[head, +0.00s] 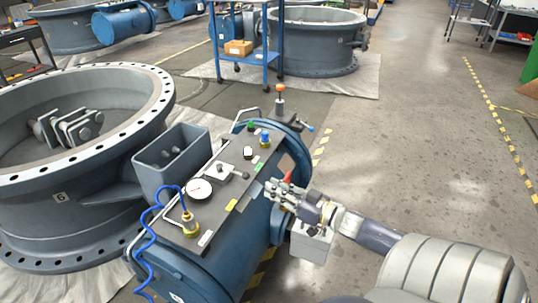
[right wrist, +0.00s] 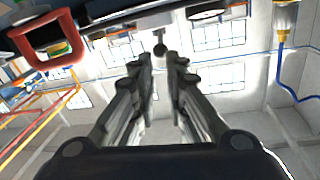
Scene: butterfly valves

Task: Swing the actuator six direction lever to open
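Actuator six is the blue cylinder (head: 233,262) with a dark control panel, beside the grey valve marked 6 (head: 60,197). A small lever with a black knob (head: 245,175) sits on a pale plate on the panel; I take it as the direction lever. In the right wrist view a black knob on a short stem (right wrist: 160,48) shows beyond and between the fingertips, apart from them. My right gripper (head: 272,187) is at the panel's right edge, right of the lever. Its two fingers (right wrist: 160,62) are parted with nothing between them. My left gripper is not in view.
A pressure gauge (head: 200,189), a brass fitting (head: 190,226) with a blue hose (head: 147,245) and small coloured buttons share the panel. A red handle (right wrist: 45,42) is near the right gripper. A blue cart (head: 247,52) stands behind. The floor at right is clear.

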